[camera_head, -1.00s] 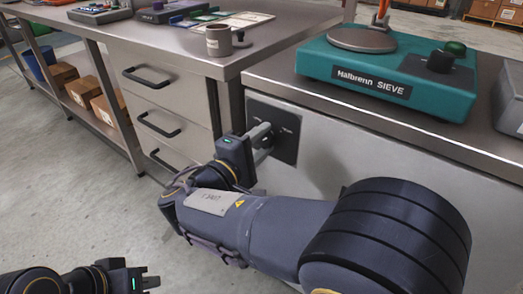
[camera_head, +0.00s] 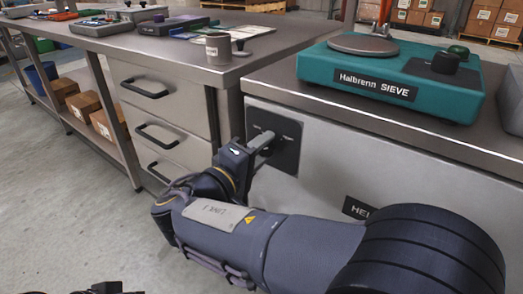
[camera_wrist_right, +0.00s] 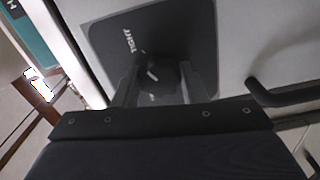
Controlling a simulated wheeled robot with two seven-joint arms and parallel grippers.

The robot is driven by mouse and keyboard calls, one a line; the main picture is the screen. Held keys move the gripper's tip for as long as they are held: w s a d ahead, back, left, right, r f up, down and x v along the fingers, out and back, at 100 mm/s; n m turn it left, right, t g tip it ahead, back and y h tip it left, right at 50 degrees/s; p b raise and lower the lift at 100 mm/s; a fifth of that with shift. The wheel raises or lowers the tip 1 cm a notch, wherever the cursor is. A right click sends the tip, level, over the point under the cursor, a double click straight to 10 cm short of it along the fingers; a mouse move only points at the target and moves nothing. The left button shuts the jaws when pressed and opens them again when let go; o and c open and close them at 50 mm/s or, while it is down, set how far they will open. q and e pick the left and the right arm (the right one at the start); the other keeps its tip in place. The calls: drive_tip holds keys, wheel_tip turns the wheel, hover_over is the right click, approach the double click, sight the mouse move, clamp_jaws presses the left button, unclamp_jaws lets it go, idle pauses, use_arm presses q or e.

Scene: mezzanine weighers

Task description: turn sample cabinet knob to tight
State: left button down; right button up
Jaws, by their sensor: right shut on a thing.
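The knob (camera_wrist_right: 153,74) is dark and sits on a black plate (camera_head: 289,137) on the front of the grey cabinet (camera_head: 325,150). The word TIGHT shows on the plate in the right wrist view (camera_wrist_right: 110,30). My right gripper (camera_head: 264,146) reaches the plate and is shut on the knob, with one finger on each side in the right wrist view (camera_wrist_right: 156,85). The fingers partly hide the knob and the plate's lower part. My left gripper (camera_head: 108,288) shows only as a sliver at the bottom edge, its fingers unclear.
A teal Halbrenn SIEVE machine (camera_head: 385,78) stands on the cabinet's top. Left of it is a drawer unit with black handles (camera_head: 155,136), one also close by in the right wrist view (camera_wrist_right: 290,95). A grey cup (camera_head: 218,48) stands on the neighbouring bench.

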drive_tip(key=shift+f, duration=0.1)
drive_tip(key=o, duration=1)
drive_tip(key=p+v, duration=0.2)
drive_tip(key=v, duration=0.5)
drive_tip(key=shift+s+a+p, duration=0.25)
drive_tip(key=shift+s+p, duration=0.05)
drive_tip(key=shift+p, duration=0.05)
